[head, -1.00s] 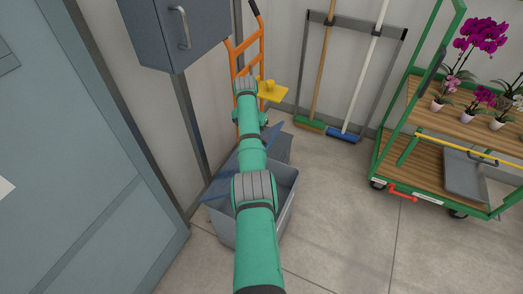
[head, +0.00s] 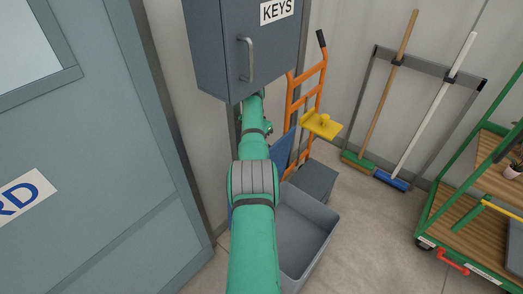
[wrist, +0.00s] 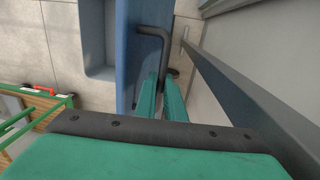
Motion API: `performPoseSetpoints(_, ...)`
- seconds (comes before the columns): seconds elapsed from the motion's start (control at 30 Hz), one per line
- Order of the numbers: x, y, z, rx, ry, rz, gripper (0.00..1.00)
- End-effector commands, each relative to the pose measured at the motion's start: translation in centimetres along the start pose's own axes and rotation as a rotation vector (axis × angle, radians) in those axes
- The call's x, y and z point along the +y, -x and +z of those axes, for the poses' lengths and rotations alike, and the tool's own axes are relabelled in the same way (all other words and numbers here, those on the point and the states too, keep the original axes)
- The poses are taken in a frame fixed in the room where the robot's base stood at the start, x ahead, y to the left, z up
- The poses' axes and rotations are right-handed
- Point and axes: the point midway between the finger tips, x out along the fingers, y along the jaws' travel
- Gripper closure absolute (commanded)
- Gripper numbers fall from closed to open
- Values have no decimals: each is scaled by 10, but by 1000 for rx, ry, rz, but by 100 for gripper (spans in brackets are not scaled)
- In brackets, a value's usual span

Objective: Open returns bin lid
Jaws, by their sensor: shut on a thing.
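The returns bin (head: 320,224) is a grey open tub on the floor, partly hidden behind my arm. Its blue lid (head: 283,152) stands raised and steeply tilted at the wall side, with much of it covered by my arm. In the wrist view the blue lid (wrist: 130,70) carries a dark bent handle (wrist: 152,30). My gripper (wrist: 162,82) is shut on this handle, whose lower end runs between the green fingers. In the head view my arm and the wall cabinet hide the fingertips.
A grey key cabinet (head: 222,52) hangs on the wall close above my arm. An orange hand truck (head: 306,85) with a yellow piece (head: 320,125) stands behind the bin. A broom rack (head: 425,68) and a green plant trolley (head: 450,200) are at right. Floor (head: 375,240) between is clear.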

Motion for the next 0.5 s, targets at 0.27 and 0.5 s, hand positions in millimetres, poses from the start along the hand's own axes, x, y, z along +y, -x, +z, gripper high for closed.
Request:
performPoseSetpoints(0.27,-4,10,-6,25,0,-9,100)
performPoseSetpoints(0.5,-8,10,-2,23,6,-9,72)
